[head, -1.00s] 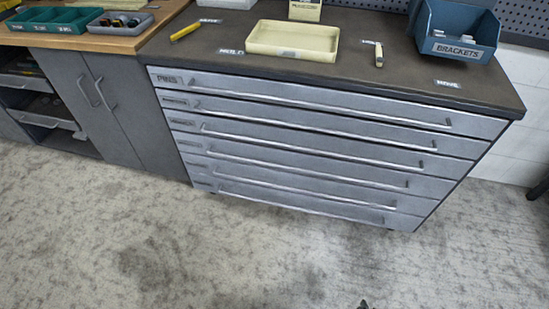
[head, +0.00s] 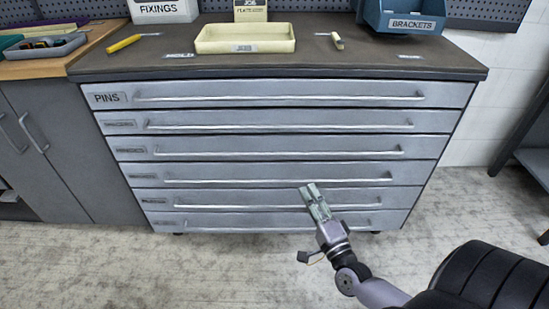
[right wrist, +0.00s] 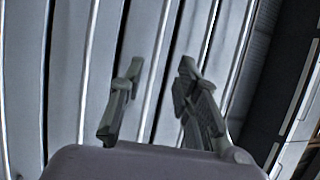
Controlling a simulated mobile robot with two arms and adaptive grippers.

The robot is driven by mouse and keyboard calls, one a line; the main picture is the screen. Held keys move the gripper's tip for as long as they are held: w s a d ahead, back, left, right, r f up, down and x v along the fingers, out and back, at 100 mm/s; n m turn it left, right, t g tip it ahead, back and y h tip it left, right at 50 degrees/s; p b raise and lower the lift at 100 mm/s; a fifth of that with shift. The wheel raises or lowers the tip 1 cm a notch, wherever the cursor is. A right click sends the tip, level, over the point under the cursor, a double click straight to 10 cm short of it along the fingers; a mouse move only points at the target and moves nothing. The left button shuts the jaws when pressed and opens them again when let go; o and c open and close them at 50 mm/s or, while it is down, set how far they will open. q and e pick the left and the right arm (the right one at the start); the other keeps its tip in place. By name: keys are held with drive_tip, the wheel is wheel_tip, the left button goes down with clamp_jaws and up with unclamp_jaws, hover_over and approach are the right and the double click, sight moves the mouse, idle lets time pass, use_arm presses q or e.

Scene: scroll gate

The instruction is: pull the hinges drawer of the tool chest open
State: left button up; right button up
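The grey tool chest (head: 375,60) stands ahead with several wide, shallow drawers, each with a long bar handle. All its drawers look shut. The top drawer label (head: 107,98) reads PINS; the lower labels are too small to read, so I cannot tell which drawer is hinges. My right gripper (head: 309,187) is in front of the lower drawers, over the second drawer from the bottom in the head view. In the right wrist view the two fingers (right wrist: 158,65) are apart with nothing between them, and the drawer fronts and handles lie beyond. My left gripper is not in view.
On the chest top are a cream tray (head: 245,40), a yellow tool (head: 124,43), a small pale object (head: 337,41) and a blue BRACKETS bin (head: 405,14). A grey cabinet (head: 60,150) adjoins at left. The floor in front is clear.

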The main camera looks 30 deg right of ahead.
approach(285, 153)
drive_tip(key=a+f+x, duration=0.1)
drive_tip(key=x, duration=0.4)
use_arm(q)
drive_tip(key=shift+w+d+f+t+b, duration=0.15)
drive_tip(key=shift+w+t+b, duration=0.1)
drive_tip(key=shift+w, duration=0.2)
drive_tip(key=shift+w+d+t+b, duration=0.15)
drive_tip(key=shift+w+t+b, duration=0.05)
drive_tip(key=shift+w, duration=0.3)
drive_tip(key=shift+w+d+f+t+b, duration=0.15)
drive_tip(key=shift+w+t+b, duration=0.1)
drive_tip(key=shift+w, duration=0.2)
use_arm(e)
drive_tip(key=shift+d+x, duration=0.25)
drive_tip(key=shift+x, duration=1.1)
drive_tip(key=shift+d+x, duration=0.2)
drive_tip(key=shift+x, duration=1.15)
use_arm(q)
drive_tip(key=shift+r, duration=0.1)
use_arm(e)
drive_tip(key=shift+s+r, duration=0.1)
drive_tip(key=shift+c, duration=0.5)
clamp_jaws()
